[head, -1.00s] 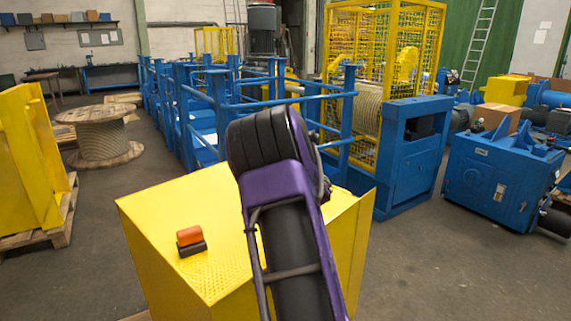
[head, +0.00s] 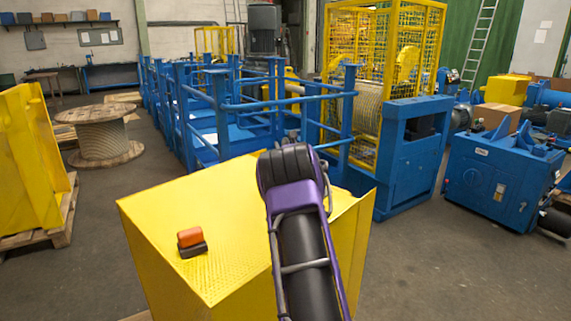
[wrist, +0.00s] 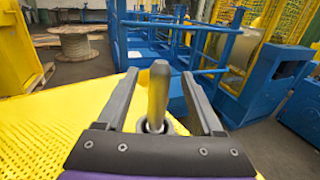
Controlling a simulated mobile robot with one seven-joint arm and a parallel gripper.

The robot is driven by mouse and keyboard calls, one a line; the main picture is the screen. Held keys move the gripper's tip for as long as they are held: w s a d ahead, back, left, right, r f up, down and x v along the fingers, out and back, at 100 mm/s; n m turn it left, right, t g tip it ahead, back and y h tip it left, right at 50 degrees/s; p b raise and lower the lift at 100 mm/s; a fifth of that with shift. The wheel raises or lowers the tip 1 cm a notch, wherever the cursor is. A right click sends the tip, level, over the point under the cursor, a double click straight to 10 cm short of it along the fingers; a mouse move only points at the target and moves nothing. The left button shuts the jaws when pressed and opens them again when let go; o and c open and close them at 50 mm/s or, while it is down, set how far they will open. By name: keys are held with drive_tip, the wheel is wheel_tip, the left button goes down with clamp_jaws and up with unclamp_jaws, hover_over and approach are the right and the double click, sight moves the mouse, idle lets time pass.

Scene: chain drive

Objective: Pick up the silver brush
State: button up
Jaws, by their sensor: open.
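My gripper (wrist: 158,74) is open over the yellow box (wrist: 60,135) in the wrist view, its two grey fingers spread apart. Between the fingers is an upright, rounded, dull gold-grey shaft (wrist: 158,95) with a silvery ring at its lower end. It may be the silver brush, but I cannot tell for sure. A visible gap separates it from each finger.
An orange-and-dark block (head: 191,242) lies on the left part of the yellow box's top (head: 225,200). Blue railings (head: 285,105) and a blue machine frame (head: 410,160) stand behind it. A wooden spool (head: 103,140) is at the left.

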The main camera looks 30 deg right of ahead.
drive_tip(key=shift+x, duration=1.1)
clamp_jaws()
idle(0.7)
